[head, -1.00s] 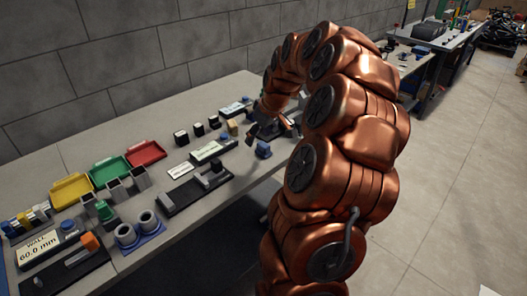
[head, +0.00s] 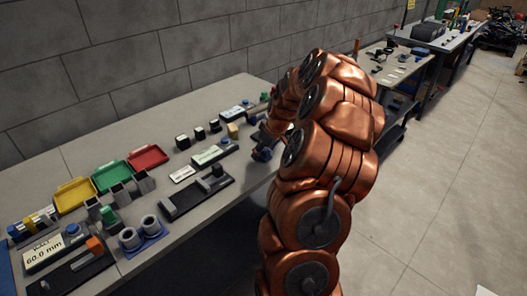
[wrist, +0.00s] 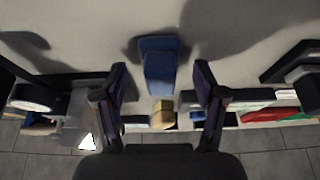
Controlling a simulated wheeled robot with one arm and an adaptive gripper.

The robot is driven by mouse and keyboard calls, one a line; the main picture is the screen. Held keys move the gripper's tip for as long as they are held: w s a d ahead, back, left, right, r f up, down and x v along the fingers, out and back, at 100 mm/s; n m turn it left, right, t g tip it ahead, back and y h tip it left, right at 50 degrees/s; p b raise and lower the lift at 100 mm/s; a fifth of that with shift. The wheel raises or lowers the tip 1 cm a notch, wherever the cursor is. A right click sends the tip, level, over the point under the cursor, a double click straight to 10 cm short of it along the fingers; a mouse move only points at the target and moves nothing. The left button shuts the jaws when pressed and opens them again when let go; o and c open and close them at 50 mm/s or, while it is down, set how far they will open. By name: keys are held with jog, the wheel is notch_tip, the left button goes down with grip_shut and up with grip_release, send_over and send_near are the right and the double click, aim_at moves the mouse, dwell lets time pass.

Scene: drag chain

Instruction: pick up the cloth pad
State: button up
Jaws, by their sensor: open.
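A blue pad-like piece (wrist: 158,68), the likeliest cloth pad, sits on the grey bench top in the wrist view. It has a flat upper part and a lighter block-like lower part. My gripper (wrist: 160,82) is open, with one dark finger on each side of the blue piece and a gap to both. Whether the fingertips are down at its height is hard to tell. In the head view the blue piece (head: 262,155) shows near the bench's front edge, partly hidden by my gripper and arm.
A tan block (head: 233,131) and a labelled tray (head: 210,154) stand close by on the bench. Black blocks (head: 199,133), a dark fixture (head: 197,196) and yellow, green and red bins (head: 147,157) lie further left. The grey wall is behind; open floor is at the right.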

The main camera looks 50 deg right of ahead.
jog(key=shift+w+f, duration=0.1)
jog(key=shift+f, duration=0.15)
jog(key=shift+c, duration=0.3)
jog(key=c, duration=1.2)
